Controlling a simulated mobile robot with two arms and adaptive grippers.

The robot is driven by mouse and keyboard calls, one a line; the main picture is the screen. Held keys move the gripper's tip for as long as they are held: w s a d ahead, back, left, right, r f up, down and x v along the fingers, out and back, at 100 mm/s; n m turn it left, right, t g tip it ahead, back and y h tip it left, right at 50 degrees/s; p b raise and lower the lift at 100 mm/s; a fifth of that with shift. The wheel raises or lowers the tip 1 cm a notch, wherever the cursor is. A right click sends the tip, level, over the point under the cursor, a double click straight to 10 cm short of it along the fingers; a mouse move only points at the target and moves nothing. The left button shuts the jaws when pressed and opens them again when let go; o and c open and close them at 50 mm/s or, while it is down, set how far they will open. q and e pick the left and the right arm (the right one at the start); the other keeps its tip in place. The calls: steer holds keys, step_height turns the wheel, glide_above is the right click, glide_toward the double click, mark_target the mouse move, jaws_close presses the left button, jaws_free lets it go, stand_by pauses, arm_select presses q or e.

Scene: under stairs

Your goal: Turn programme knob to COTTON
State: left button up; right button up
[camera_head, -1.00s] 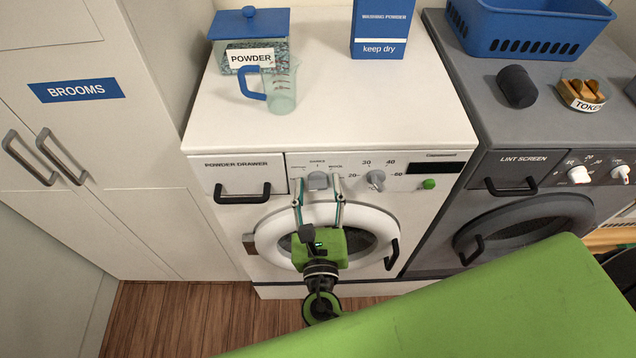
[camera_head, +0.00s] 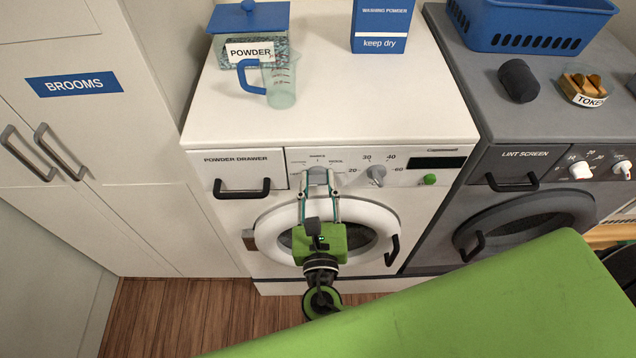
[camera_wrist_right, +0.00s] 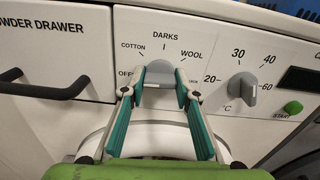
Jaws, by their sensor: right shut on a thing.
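The programme knob (camera_wrist_right: 159,72) is a grey dial on the white washing machine's front panel. Its labels, seen in the right wrist view, read OFF, COTTON, DARKS, WOOL and one partly covered label at lower right. My right gripper (camera_wrist_right: 159,92) has its two fingers on either side of the knob and is shut on it. In the head view the right gripper (camera_head: 318,182) reaches up to the knob from below. Fingers hide the knob's sides, and I cannot tell which label it points to. My left gripper is not in view.
A grey temperature knob (camera_wrist_right: 242,88) sits right of the programme knob, with a green button (camera_wrist_right: 293,108) beyond it. The powder drawer handle (camera_head: 241,188) is to the left. The round door (camera_head: 365,222) is below, behind my arm. A grey dryer (camera_head: 520,190) stands at right.

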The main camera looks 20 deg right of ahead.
steer(key=m+b, duration=0.3)
steer(key=m, duration=0.2)
steer(key=shift+f+m, duration=0.15)
steer(key=shift+m, duration=0.25)
steer(key=shift+m+b, duration=1.1)
steer(key=shift+m, duration=0.3)
steer(key=o, duration=1.1)
steer(key=shift+s+a, duration=0.2)
steer(key=shift+s, duration=0.3)
steer(key=v, duration=1.1)
